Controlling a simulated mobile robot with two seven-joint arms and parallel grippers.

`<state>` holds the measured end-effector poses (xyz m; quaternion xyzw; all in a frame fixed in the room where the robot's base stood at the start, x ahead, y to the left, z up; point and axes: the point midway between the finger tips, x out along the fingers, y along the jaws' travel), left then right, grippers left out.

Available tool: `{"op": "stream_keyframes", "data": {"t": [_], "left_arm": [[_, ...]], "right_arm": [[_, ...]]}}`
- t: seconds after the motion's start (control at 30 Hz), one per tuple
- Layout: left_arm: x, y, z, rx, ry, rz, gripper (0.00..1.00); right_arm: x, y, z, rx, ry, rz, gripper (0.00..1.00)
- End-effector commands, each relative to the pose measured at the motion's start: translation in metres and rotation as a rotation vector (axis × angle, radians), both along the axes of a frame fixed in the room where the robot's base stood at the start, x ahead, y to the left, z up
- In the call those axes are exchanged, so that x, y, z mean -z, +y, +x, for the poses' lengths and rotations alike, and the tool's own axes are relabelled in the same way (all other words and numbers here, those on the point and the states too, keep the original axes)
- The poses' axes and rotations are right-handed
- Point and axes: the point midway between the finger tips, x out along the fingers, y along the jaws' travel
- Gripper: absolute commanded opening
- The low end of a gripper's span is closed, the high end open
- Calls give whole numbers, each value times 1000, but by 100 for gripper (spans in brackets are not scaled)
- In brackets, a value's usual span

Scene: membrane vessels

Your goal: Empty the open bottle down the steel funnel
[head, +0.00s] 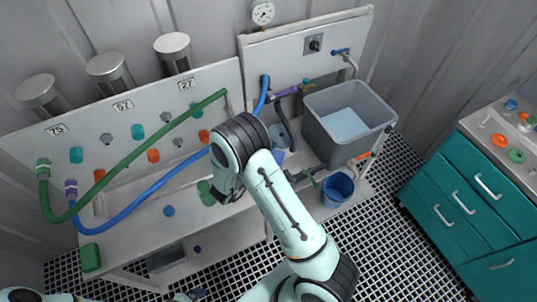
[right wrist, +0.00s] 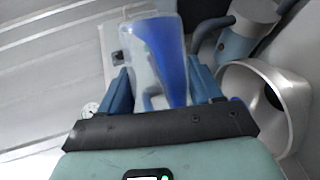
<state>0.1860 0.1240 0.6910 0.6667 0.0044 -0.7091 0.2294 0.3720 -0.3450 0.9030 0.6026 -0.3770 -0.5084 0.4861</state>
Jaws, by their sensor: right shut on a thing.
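My right gripper (right wrist: 163,92) is shut on a clear bottle (right wrist: 145,55) with blue liquid in it. The liquid lies slantwise along the bottle's right side in the right wrist view, so the bottle looks tilted. A wide pale grey funnel-shaped bowl with a dark opening, likely the steel funnel (right wrist: 242,90), is to the right of the bottle and apart from the fingers. I cannot tell where the bottle's mouth points. In the head view my right arm hides the right fingers and most of what they hold. Only scraps of my left arm show at the bottom edge.
A white bench panel carries green (head: 130,158) and blue (head: 150,197) hoses. A grey tub (head: 390,112) and a blue bucket (head: 337,190) stand right of my arm. Steel cylinders (head: 109,72) line the back. A teal cabinet (head: 470,190) is at far right, with clear grated floor before it.

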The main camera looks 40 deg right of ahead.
Motion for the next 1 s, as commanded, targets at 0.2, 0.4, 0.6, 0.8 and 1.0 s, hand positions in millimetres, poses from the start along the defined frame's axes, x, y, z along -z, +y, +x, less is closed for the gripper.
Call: {"op": "stream_keyframes", "data": {"t": [0.2,0.4,0.6,0.8,1.0], "left_arm": [[0,0,0,0,0,0,93],[0,0,0,0,0,0,93],[0,0,0,0,0,0,93],[0,0,0,0,0,0,93],[0,0,0,0,0,0,93]], "right_arm": [[0,0,0,0,1,-1,28],[-5,1,1,-2,58,-42,28],[-10,1,2,-1,130,-88,28],[-11,1,2,0,145,-98,28],[-11,1,2,-1,147,-100,28]]}}
